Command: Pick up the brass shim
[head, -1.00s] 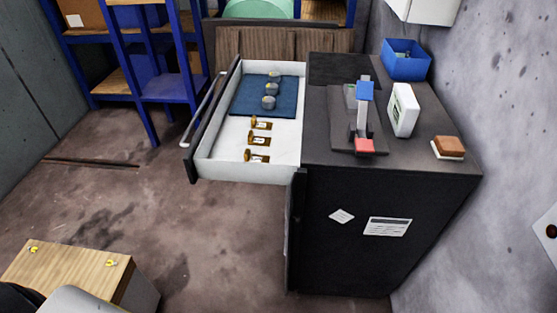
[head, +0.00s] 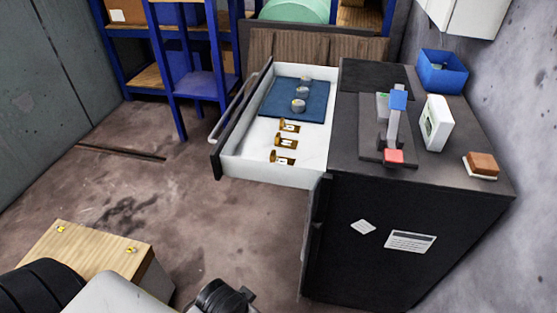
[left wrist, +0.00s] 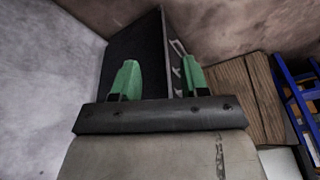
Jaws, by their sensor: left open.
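Several small brass pieces with pale tags (head: 282,159) lie in a row on the white floor of the open drawer (head: 262,170) in the head view. I cannot tell which of them is the brass shim, or if one is. My left gripper (left wrist: 160,82) shows in the left wrist view with its two green fingers apart and nothing between them. The dark cabinet (left wrist: 138,48) is beyond its fingers, apart from them. In the head view parts of my arm are at the bottom left, and its fingers do not show. My right gripper is out of view.
A blue mat (head: 284,108) with grey cylinders lies in the drawer's back. On the cabinet top stand a clamp-like device (head: 393,130), a white box (head: 436,123), a blue bin (head: 443,71) and a brown-topped block (head: 482,165). A wooden-topped box (head: 85,248) stands lower left.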

